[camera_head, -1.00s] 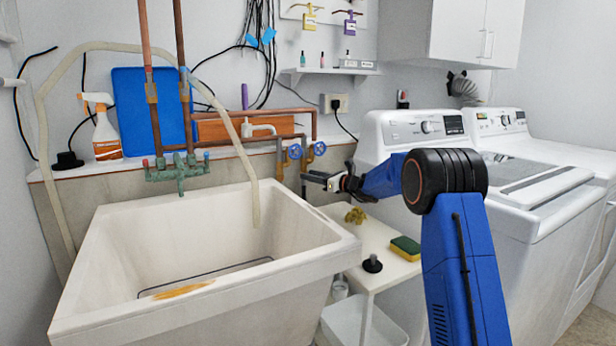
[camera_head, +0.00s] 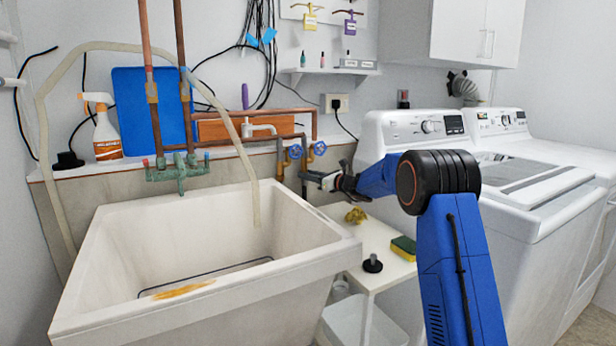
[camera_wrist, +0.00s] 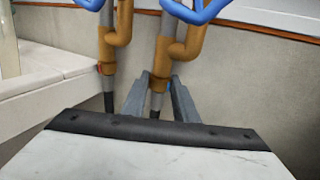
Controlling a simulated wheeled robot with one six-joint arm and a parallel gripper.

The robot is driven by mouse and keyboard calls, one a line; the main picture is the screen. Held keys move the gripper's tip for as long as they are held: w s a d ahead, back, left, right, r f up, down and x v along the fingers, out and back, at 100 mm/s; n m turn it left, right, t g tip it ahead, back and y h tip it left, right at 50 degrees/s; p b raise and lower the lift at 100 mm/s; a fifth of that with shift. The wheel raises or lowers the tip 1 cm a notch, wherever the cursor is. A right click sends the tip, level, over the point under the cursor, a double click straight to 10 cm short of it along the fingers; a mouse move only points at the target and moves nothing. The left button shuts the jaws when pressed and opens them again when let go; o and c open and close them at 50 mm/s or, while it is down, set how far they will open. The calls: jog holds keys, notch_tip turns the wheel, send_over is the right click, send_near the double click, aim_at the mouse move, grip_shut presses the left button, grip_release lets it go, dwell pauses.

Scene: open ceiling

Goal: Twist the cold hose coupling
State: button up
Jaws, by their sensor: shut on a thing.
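Two brass valves with blue handles stand side by side in front of the wall; the right one (camera_wrist: 178,48) has a grey coupling (camera_wrist: 157,101) below it with a blue mark beside it. My gripper (camera_wrist: 158,84) is shut on this cold hose coupling, one finger on each side. In the head view my gripper (camera_head: 313,178) reaches in from the right below the right blue handle (camera_head: 319,148). The left valve (camera_wrist: 115,45) has a red mark at its lower end and stands apart from my fingers. The coupling's lower part is partly hidden by my gripper.
A white utility sink (camera_head: 100,310) stands close on the left. A low white shelf (camera_head: 385,268) with a sponge (camera_head: 404,247) and a black plunger-like object (camera_head: 373,263) lies below my arm. A washing machine (camera_head: 520,215) stands on the right.

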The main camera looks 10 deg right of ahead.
jog(key=shift+a, duration=0.1)
jog(key=m+t+h, duration=0.1)
jog(key=h, duration=0.1)
jog(key=m+t+h, duration=0.1)
jog(key=m+h, duration=0.1)
jog(key=m+t+h, duration=0.1)
jog(key=h, duration=0.1)
jog(key=shift+s+a+m+t, duration=0.25)
jog(key=shift+a+m+t, duration=0.05)
jog(key=shift+m+t, duration=0.1)
jog(key=shift+m+h, duration=0.5)
jog(key=shift+h, duration=0.5)
jog(key=o, duration=0.8)
jog(key=v, duration=1.7)
jog(key=shift+s+f, duration=0.2)
jog(key=shift+f, duration=0.05)
